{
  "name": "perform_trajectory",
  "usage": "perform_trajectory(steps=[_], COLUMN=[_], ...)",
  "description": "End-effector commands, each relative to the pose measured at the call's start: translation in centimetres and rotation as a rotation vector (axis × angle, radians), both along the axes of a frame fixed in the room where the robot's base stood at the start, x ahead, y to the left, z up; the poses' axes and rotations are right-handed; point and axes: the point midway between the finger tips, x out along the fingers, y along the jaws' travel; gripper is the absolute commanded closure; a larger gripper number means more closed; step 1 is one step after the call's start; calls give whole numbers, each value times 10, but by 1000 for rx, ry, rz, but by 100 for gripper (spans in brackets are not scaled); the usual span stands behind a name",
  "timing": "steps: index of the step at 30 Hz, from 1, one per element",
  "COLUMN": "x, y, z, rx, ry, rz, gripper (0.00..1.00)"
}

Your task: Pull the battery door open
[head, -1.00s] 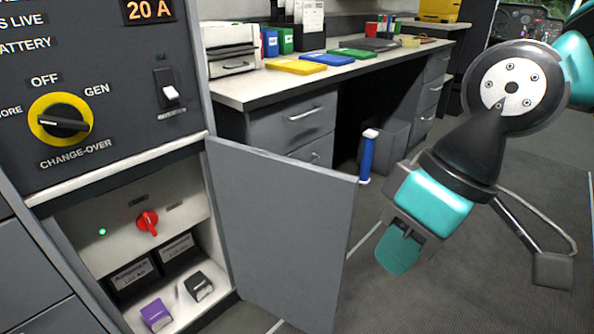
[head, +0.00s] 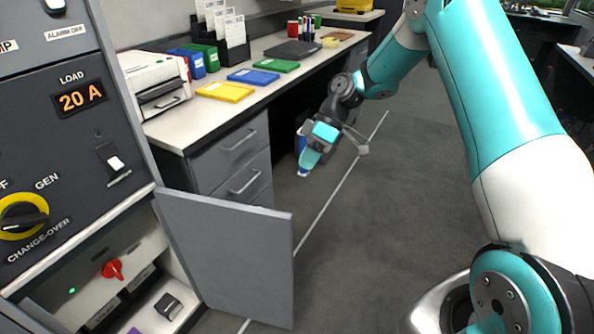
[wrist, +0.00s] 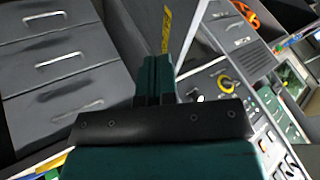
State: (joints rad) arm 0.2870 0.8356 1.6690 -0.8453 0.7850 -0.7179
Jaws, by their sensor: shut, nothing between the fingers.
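The grey battery door (head: 225,255) stands swung wide open at the lower left of the head view, out from the cabinet front. Inside the bay are a red rotary switch (head: 112,269) and a dark block (head: 168,306). My gripper (head: 309,161) is beyond the door's free edge, up and to the right in the picture, with clear floor between them. Its teal fingers (wrist: 154,75) are together and empty in the wrist view. The gripper partly hides a blue item with white ends under the desk.
The control panel with its yellow change-over dial (head: 22,215) is above the bay. A desk with grey drawers (head: 240,140) runs behind the door, carrying a printer (head: 155,82) and coloured folders. Open floor (head: 380,230) lies to the right.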

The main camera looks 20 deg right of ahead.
Motion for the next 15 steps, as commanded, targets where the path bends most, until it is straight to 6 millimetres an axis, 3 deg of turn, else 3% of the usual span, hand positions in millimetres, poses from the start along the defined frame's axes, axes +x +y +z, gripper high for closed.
perform_trajectory(steps=[12, 15], x=[-13, -24], y=[52, 62], z=[-71, -70], rx=[-1, -1], ry=[6, 4], rz=[2, 2], gripper=[100, 100])
